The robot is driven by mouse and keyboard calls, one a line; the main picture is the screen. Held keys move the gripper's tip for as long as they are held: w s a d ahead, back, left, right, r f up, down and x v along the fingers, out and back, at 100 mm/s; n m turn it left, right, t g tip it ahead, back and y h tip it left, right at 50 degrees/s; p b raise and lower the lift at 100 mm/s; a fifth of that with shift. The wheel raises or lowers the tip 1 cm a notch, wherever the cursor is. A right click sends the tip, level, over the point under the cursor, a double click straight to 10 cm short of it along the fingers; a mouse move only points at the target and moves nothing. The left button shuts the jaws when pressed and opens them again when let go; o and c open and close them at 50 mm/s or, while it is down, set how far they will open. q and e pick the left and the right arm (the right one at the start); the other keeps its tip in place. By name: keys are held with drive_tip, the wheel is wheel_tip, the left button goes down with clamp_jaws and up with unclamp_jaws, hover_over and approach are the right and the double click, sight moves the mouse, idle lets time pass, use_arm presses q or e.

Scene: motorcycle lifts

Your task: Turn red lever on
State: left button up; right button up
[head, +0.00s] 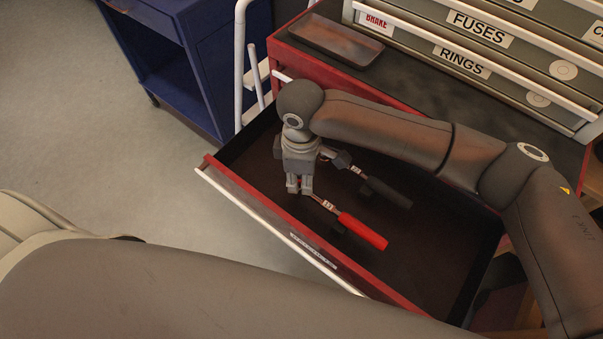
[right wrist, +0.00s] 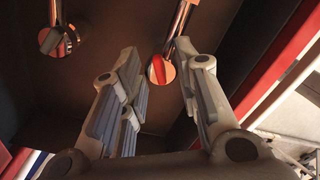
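The red lever (head: 362,230) has a bright red handle on a metal shaft and lies low inside the open drawer, its handle pointing right and toward the viewer. In the right wrist view its red round end (right wrist: 158,71) and shiny shaft show beyond the fingers. My right gripper (head: 299,188) points down into the drawer near the shaft end of the red lever, away from its handle. In the right wrist view its fingers (right wrist: 166,62) are spread with nothing held between them. Whether a finger touches the lever cannot be told. My left gripper is out of view.
A second lever with a black handle (head: 388,192) lies beside the red one; its dark round end shows in the wrist view (right wrist: 54,41). The red drawer front (head: 262,222) bounds the space. A tray (head: 322,40) sits on the cabinet top. A blue cabinet (head: 190,65) stands behind left.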

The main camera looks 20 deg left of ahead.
drive_tip(key=shift+f, duration=0.2)
clamp_jaws()
drive_tip(key=shift+r, duration=0.1)
drive_tip(key=shift+r+m+p, duration=0.1)
drive_tip(key=shift+m+p, duration=0.2)
drive_tip(key=shift+p, duration=0.4)
drive_tip(key=m+p, duration=0.2)
drive_tip(key=p, duration=0.1)
drive_tip(key=m+p, duration=0.3)
drive_tip(key=p, duration=0.1)
drive_tip(key=s+m+p, duration=0.1)
drive_tip(key=m+p, duration=0.2)
drive_tip(key=p, duration=0.1)
drive_tip(key=shift+a+r, duration=0.15)
drive_tip(key=m+p, duration=0.2)
drive_tip(key=shift+m, duration=0.3)
drive_tip(key=shift+a+f+m+p, duration=0.1)
drive_tip(key=shift+f+m+p, duration=0.15)
drive_tip(key=shift+m+p, duration=0.25)
